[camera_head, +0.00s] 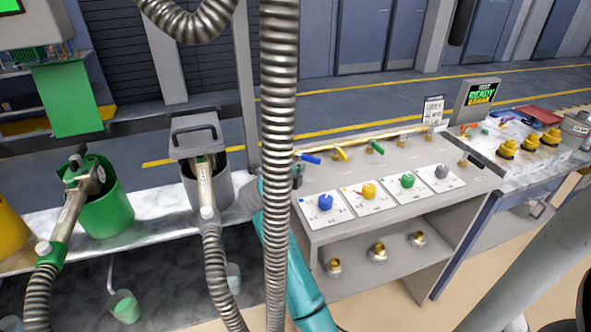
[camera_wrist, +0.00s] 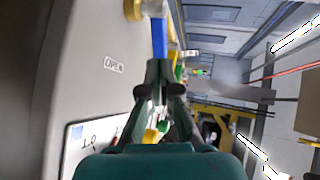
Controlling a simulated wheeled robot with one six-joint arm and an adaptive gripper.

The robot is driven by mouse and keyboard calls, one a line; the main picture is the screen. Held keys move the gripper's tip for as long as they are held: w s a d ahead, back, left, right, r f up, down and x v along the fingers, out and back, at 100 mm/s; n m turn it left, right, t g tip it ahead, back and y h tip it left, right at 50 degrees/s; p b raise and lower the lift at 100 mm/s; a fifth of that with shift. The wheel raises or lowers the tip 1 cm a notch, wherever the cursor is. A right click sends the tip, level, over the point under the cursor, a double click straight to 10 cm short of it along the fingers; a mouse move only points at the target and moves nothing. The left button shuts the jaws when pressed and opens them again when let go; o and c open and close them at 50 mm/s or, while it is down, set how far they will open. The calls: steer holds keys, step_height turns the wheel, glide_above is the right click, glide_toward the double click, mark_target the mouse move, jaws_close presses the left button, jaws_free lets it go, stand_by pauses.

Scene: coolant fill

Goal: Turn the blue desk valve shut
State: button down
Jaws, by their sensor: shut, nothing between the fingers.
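The blue desk valve's lever (camera_head: 311,158) is at the left end of a row of coloured levers along the back of the grey desk. In the wrist view the blue lever (camera_wrist: 159,38) points toward my gripper from a brass fitting (camera_wrist: 133,10). My gripper (camera_wrist: 157,66) is shut and empty, its fingertips close to the lever's free end. I cannot tell whether they touch it. An OPEN label (camera_wrist: 113,65) is on the panel beside the lever. In the head view a hanging metal hose hides much of my gripper (camera_head: 298,172).
Blue (camera_head: 325,202), yellow (camera_head: 369,191), green (camera_head: 407,181) and grey knobs stand on white cards in front of the levers. Yellow (camera_head: 342,154) and green levers stand right of the blue one. A metal hose (camera_head: 278,120) hangs before the desk. A grey bin (camera_head: 205,180) stands left.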

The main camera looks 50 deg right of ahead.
mark_target(313, 159)
steer(key=shift+x, duration=3.15)
steer(key=shift+s+d+n+t+y, duration=0.1)
steer(key=shift+d+n+t+y, duration=0.15)
steer(key=shift+n+t, duration=0.3)
steer(key=shift+s+d+n+t+y, duration=0.15)
steer(key=shift+d+n+t+y, duration=0.1)
steer(key=shift+n+t, duration=0.25)
steer(key=shift+s+d+n+t+y, duration=0.1)
steer(key=shift+d+n+t+y, duration=0.25)
steer(key=shift+n+t, duration=0.35)
steer(key=shift+s+d+n+t+y, duration=0.1)
steer(key=shift+d+n+t+y, duration=0.2)
steer(key=shift+n+t+y, duration=0.35)
steer(key=shift+w+d, duration=0.2)
steer(key=shift+d, duration=0.85)
steer(key=v, duration=1.2)
steer(key=shift+f, duration=0.3)
